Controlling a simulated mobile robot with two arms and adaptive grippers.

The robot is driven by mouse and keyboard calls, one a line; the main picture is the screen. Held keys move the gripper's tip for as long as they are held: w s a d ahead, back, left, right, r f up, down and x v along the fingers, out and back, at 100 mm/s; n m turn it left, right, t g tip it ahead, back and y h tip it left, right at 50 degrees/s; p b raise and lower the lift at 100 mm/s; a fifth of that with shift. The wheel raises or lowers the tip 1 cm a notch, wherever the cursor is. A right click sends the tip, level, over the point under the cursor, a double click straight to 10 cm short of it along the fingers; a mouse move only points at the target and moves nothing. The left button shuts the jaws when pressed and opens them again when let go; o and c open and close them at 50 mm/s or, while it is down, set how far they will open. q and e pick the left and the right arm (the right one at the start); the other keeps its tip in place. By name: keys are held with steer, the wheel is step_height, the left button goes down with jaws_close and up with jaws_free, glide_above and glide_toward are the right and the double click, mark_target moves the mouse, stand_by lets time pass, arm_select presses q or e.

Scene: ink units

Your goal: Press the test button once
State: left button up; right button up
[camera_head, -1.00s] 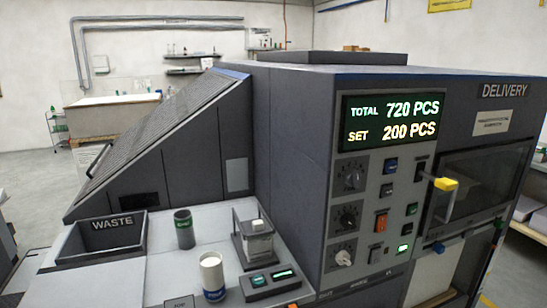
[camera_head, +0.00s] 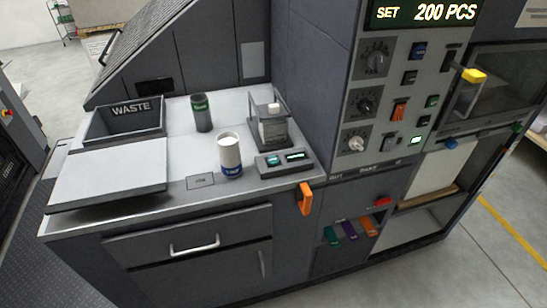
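The machine's control panel (camera_head: 390,105) is at the upper right. On the counter, a small dark unit (camera_head: 285,163) has a lit green button (camera_head: 272,161) and a small green display (camera_head: 295,155). The lettering by the buttons is too small to read, so I cannot tell which one is the test button. Neither of my grippers shows.
The white counter (camera_head: 180,135) holds a WASTE bin (camera_head: 125,120), a dark green-labelled cup (camera_head: 202,112), a white-and-blue cup (camera_head: 230,155) and a clear-sided box (camera_head: 270,125). An orange handle (camera_head: 306,198) juts from the counter's front. A yellow-tipped lever (camera_head: 473,75) sticks out at right.

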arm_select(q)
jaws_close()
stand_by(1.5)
